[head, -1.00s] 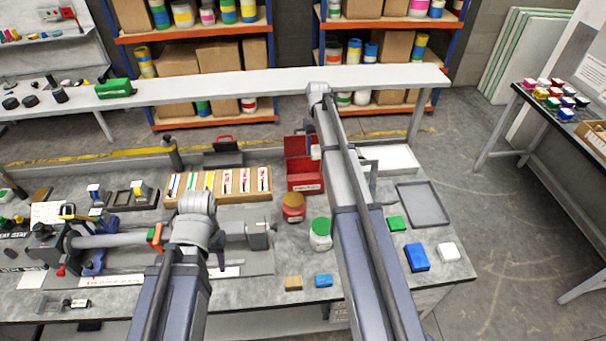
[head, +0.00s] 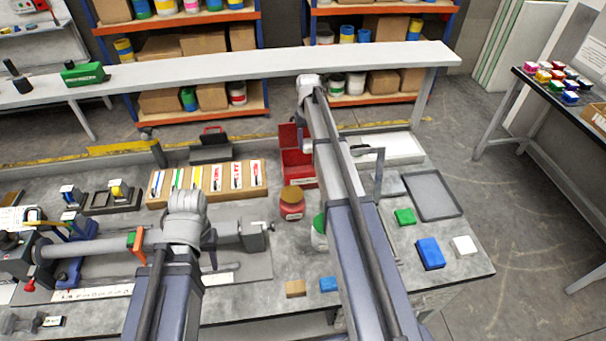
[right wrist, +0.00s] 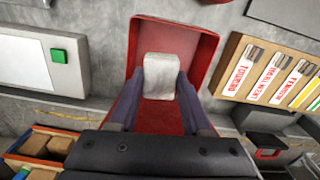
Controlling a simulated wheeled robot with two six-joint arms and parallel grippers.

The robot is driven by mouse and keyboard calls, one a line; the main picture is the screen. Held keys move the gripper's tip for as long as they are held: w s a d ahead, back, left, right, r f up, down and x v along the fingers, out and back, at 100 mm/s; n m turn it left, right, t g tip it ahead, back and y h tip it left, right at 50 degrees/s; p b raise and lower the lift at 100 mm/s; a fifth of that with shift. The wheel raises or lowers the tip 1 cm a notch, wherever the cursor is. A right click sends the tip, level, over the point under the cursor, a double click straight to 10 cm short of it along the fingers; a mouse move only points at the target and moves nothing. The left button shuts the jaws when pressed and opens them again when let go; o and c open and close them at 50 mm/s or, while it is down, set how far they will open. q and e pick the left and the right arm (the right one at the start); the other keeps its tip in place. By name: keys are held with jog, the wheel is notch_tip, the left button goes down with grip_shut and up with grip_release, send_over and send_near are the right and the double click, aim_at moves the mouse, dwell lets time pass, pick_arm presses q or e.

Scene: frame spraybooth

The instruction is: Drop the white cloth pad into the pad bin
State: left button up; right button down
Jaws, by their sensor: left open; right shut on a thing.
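The white cloth pad (right wrist: 159,76) is pinched between the fingertips of my right gripper (right wrist: 159,88) in the right wrist view. It shows against the inside of a red open-topped bin (right wrist: 200,62), which I take to be the pad bin. How high the pad is above the bin floor, I cannot tell. In the head view the red bin (head: 297,168) stands at the back of the bench with its lid raised, partly covered by my right arm. My right gripper and the pad are hidden there. My left forearm shows, but its gripper is not visible.
A pen rack (head: 207,180) stands left of the bin, with a red jar (head: 291,205) in front. A white tray (head: 405,148) and a grey tray (head: 434,196) lie to the right. Green (head: 405,216), blue (head: 430,253) and white (head: 465,245) blocks sit at the bench's right.

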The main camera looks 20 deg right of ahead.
jog(key=shift+f, duration=0.2)
notch_tip(320, 180, down, 6)
jog(key=b, duration=0.6)
jog(key=shift+r, duration=0.1)
jog(key=shift+c, duration=1.4)
grip_release()
jog(key=shift+r, duration=0.15)
notch_tip(320, 180, up, 8)
jog(key=p, duration=0.8)
jog(key=shift+f, duration=0.2)
